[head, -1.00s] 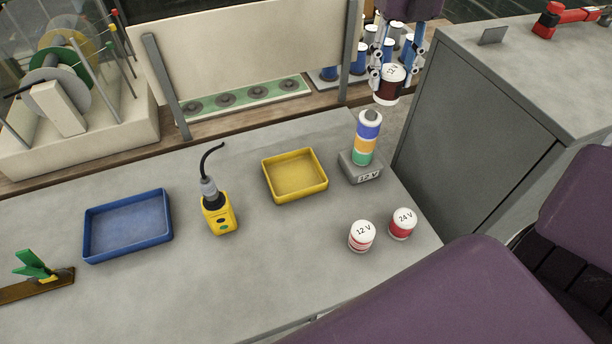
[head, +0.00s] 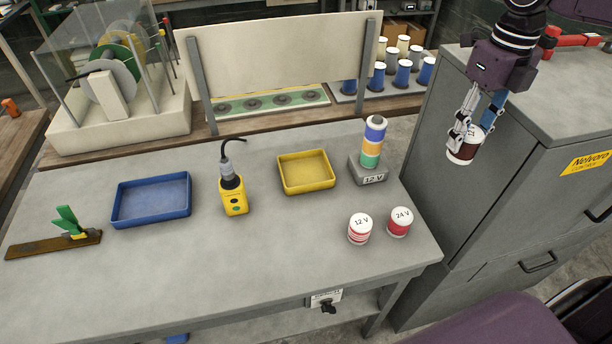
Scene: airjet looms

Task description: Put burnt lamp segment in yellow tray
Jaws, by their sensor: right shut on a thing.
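My right gripper (head: 467,133) is shut on the burnt lamp segment (head: 464,153), a dark brown cylinder with a white top. It holds the segment in the air right of the table, in front of the grey cabinet. The yellow tray (head: 306,189) is empty on the table, left of the lamp stack. The stack (head: 373,143) has blue, orange and green segments on a grey base (head: 369,175) marked 12 V. Two red and white segments, marked 12 V (head: 360,229) and 24 V (head: 400,222), stand at the table's front right. My left gripper is not in view.
A blue tray (head: 151,218) lies empty at the left. A yellow device (head: 233,196) with a black cable stands between the trays. A green clip (head: 67,219) sits on a brown strip. The grey cabinet (head: 500,170) stands right of the table. The table's front middle is clear.

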